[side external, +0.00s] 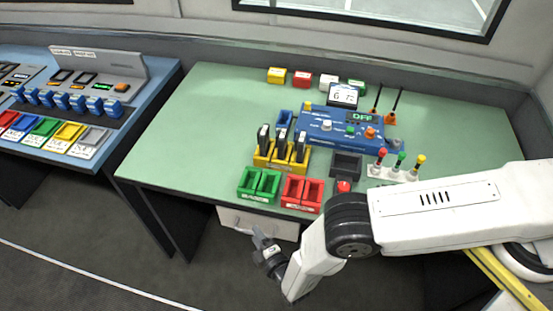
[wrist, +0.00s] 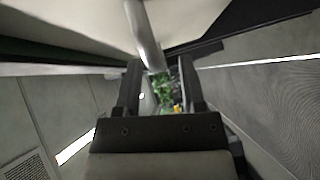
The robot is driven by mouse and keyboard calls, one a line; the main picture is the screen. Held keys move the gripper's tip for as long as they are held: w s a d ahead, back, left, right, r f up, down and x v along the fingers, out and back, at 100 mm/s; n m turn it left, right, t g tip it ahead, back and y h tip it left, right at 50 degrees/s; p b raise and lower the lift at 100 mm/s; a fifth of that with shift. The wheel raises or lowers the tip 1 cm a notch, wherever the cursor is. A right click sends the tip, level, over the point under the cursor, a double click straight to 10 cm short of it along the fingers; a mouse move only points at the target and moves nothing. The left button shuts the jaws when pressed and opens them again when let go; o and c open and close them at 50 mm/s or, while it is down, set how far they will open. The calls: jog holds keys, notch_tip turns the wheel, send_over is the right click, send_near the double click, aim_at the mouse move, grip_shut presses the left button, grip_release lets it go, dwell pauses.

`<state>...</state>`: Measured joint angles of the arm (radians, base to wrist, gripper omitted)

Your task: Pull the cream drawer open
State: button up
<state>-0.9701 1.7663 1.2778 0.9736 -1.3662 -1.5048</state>
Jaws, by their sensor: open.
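The cream drawer (side external: 232,218) is under the front edge of the green table, and its front looks closed. My gripper (side external: 259,234) is just in front of the drawer, near its middle, and partly covers it. In the wrist view, a pale surface (wrist: 70,22), probably the drawer front, fills the upper left. A silver bar handle (wrist: 146,36) runs from the top edge down to the gap between the fingers of my open gripper (wrist: 160,66). I cannot tell whether the fingers touch the handle.
The green table (side external: 180,140) holds red bins (side external: 302,194), green bins (side external: 259,184), a yellow holder (side external: 280,157) and a blue control box (side external: 345,128). A blue console (side external: 120,110) stands at the left. The floor (side external: 100,240) before the drawer is clear to the left.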

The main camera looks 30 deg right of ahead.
jog(key=shift+w+f, duration=0.15)
jog(key=shift+w, duration=0.85)
grip_shut()
dwell(0.9)
